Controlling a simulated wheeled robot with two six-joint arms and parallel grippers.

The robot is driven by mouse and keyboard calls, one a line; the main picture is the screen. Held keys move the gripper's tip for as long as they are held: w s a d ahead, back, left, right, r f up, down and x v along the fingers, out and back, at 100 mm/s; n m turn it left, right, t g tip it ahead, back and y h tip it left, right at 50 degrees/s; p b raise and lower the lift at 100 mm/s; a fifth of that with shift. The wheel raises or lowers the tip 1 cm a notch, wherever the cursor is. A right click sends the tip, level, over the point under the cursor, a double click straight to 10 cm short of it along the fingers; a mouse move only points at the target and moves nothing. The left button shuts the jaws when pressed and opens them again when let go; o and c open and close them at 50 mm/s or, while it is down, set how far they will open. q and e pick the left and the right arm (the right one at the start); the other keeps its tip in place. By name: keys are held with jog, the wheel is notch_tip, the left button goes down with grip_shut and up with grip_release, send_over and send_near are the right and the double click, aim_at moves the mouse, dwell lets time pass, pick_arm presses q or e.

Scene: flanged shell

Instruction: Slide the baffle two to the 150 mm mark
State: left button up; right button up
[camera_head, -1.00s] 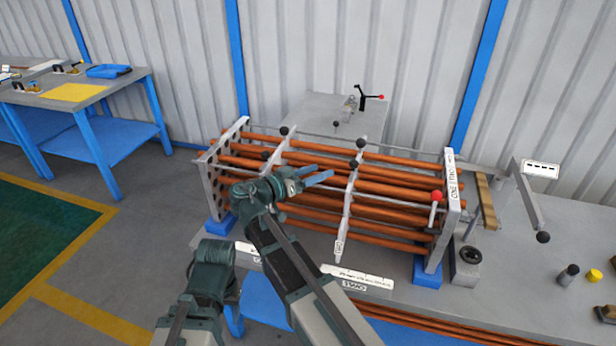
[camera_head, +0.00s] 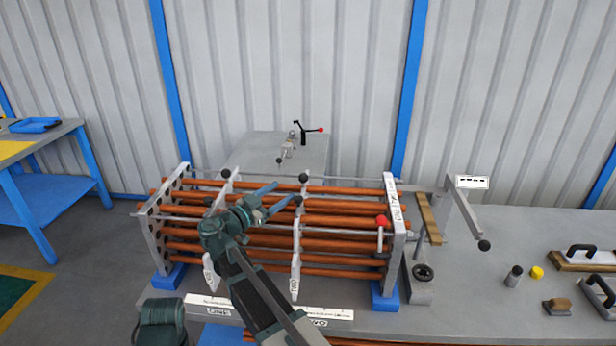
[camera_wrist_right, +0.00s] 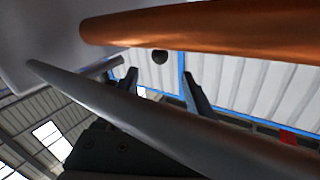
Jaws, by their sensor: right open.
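Baffle two (camera_head: 296,245) is a thin grey upright plate across the orange tubes, with a TWO tag (camera_head: 294,287) at its foot and a black knob (camera_head: 303,178) at its top. My right gripper (camera_head: 287,191) is over the tubes just left of baffle two, its blue-looking fingers apart and pointing toward it. In the right wrist view the fingers (camera_wrist_right: 160,75) are open with nothing between them; a black knob (camera_wrist_right: 160,57) shows beyond. A white scale strip (camera_head: 330,314) lies on the bench edge; its marks are too small to read.
Another baffle (camera_head: 225,187) stands left of my right gripper. Grey end plates (camera_head: 394,235) close the frame, the right one beside a red-knobbed handle (camera_head: 382,221). A grey rod (camera_wrist_right: 110,100) and orange tube (camera_wrist_right: 200,30) are close to the wrist camera.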

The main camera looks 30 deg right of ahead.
jog(key=x, duration=1.3)
jog(key=shift+d, duration=0.35)
grip_shut()
dwell(0.9)
